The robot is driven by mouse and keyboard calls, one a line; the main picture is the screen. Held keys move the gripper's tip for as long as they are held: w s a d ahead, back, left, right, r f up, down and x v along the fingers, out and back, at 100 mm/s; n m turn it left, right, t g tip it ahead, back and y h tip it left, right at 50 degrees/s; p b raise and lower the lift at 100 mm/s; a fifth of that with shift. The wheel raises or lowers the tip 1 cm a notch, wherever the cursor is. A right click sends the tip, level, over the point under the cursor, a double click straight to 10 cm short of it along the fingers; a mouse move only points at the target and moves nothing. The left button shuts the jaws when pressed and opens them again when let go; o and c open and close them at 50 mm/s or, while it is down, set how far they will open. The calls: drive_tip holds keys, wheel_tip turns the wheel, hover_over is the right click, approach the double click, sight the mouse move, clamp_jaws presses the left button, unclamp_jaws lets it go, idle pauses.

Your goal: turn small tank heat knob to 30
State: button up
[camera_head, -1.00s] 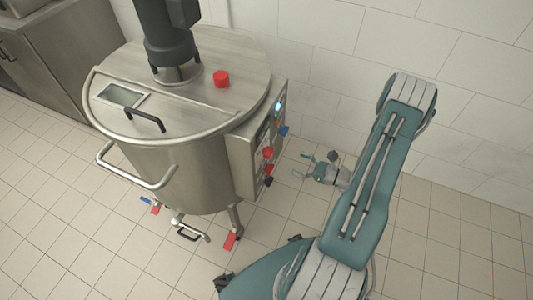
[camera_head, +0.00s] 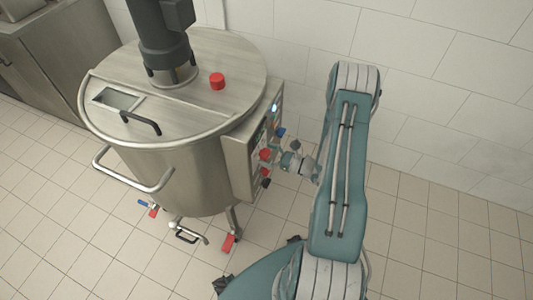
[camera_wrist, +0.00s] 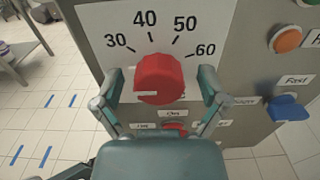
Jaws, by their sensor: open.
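The red heat knob (camera_wrist: 160,75) sits on a white dial plate (camera_wrist: 103,22) marked 30, 40, 50 and 60, in the middle of the wrist view. A small pale mark shows low on its face; I cannot tell which number it is set to. My gripper (camera_wrist: 160,92) is open, with one finger on each side of the knob. It does not visibly grip it. In the head view my gripper (camera_head: 282,157) is at the side control box (camera_head: 238,165) of the steel tank (camera_head: 185,185), close to a red knob (camera_head: 265,154).
A blue knob (camera_wrist: 288,108) labelled Fast and an orange button (camera_wrist: 286,40) are on the panel to the right. Another red control (camera_wrist: 175,129) is partly hidden below the heat knob. Tiled wall stands behind the tank, with open floor in front.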

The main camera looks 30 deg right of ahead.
drive_tip(key=c, duration=1.1)
drive_tip(key=shift+c, duration=0.2)
drive_tip(key=shift+m, duration=0.3)
drive_tip(key=m, duration=0.3)
drive_tip(key=shift+w+d, duration=0.1)
drive_tip(key=shift+m, duration=2.1)
drive_tip(key=o, duration=1.1)
drive_tip(key=shift+w, duration=0.1)
drive_tip(key=shift+o, duration=0.2)
drive_tip(key=shift+d, duration=0.1)
